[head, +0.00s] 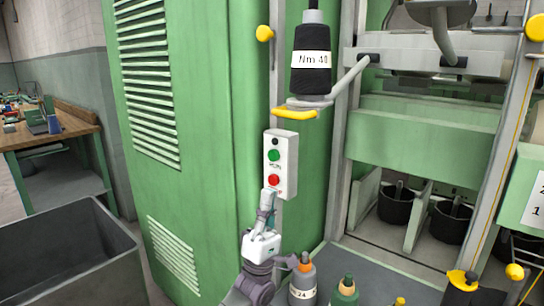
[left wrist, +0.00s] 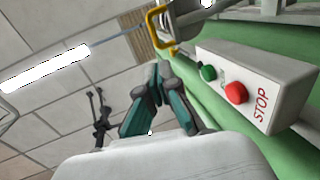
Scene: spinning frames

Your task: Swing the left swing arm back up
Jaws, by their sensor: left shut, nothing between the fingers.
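The left swing arm (head: 350,76) is a grey bar coming out from the machine frame. Its outer end carries a black bobbin (head: 311,72) marked Nm 40, and a yellow handle (head: 296,113) is at the low front of its holder. The yellow handle also shows in the left wrist view (left wrist: 155,28), beyond my fingers. My left gripper (head: 270,194) is shut and empty. It points up in front of the lower part of the button box, below the yellow handle and apart from it. Its closed fingers fill the middle of the left wrist view (left wrist: 160,72). My right gripper is not in view.
The white button box (head: 286,155) has a green button (head: 274,155) and a red button (head: 273,180), close to my left gripper. A green cabinet (head: 200,120) stands at left. Bobbins (head: 303,275) stand low in front. A grey bin (head: 70,250) is at lower left.

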